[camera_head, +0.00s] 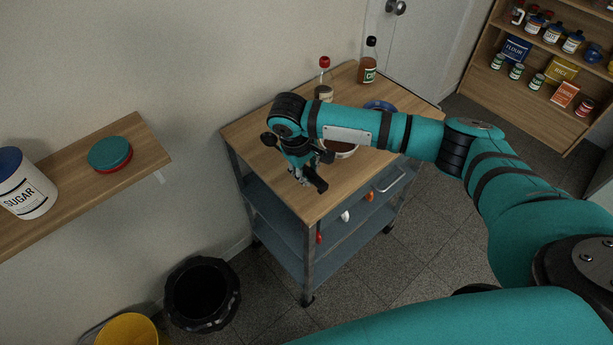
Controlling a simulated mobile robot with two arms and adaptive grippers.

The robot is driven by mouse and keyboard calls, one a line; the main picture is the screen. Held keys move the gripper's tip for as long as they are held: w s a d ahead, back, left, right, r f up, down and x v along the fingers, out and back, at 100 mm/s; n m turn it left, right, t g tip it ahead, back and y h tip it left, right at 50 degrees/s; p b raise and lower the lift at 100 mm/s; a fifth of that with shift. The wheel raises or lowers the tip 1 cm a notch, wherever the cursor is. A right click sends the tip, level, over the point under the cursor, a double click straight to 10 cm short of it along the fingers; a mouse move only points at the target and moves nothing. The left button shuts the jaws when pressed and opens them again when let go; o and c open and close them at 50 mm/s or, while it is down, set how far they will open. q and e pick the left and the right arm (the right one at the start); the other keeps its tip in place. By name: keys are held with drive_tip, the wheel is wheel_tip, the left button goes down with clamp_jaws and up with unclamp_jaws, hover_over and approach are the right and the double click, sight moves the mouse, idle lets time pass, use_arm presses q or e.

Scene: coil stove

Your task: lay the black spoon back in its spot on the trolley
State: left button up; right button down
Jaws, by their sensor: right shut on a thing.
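My right gripper (303,177) is over the near left part of the trolley's wooden top (250,129), pointing down. It is shut on the black spoon (318,183), which shows as a short dark bar at the fingertips. The rest of the spoon is hard to tell from the dark gripper parts. I cannot tell whether the spoon touches the top. My left gripper is out of view.
On the trolley stand a red-capped bottle (324,83), a dark-capped bottle (369,62), a bowl (341,151) and a blue dish (380,106), partly behind my arm. A wall shelf (95,190) is at left; a black bin (202,293) stands below.

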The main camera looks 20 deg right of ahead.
sight(307, 187)
drive_tip(key=shift+w+a+f+p, duration=0.1)
drive_tip(key=shift+f+p, duration=0.15)
drive_tip(key=shift+f, duration=0.65)
drive_tip(key=shift+w+a+f+p, duration=0.1)
drive_tip(key=shift+f+p, duration=0.15)
drive_tip(key=shift+f, duration=0.6)
drive_tip(key=shift+d, duration=0.1)
drive_tip(key=shift+f, duration=0.15)
drive_tip(key=shift+s+f, duration=0.2)
drive_tip(key=shift+f, duration=0.1)
drive_tip(key=c, duration=1.5)
unclamp_jaws()
drive_tip(key=shift+c, duration=0.2)
drive_tip(key=shift+o, duration=0.3)
drive_tip(key=shift+w+f, duration=0.1)
drive_tip(key=shift+f, duration=0.1)
drive_tip(key=shift+w+r, duration=0.1)
drive_tip(key=shift+r, duration=0.45)
drive_tip(key=b+v, duration=0.1)
drive_tip(key=v, duration=1.1)
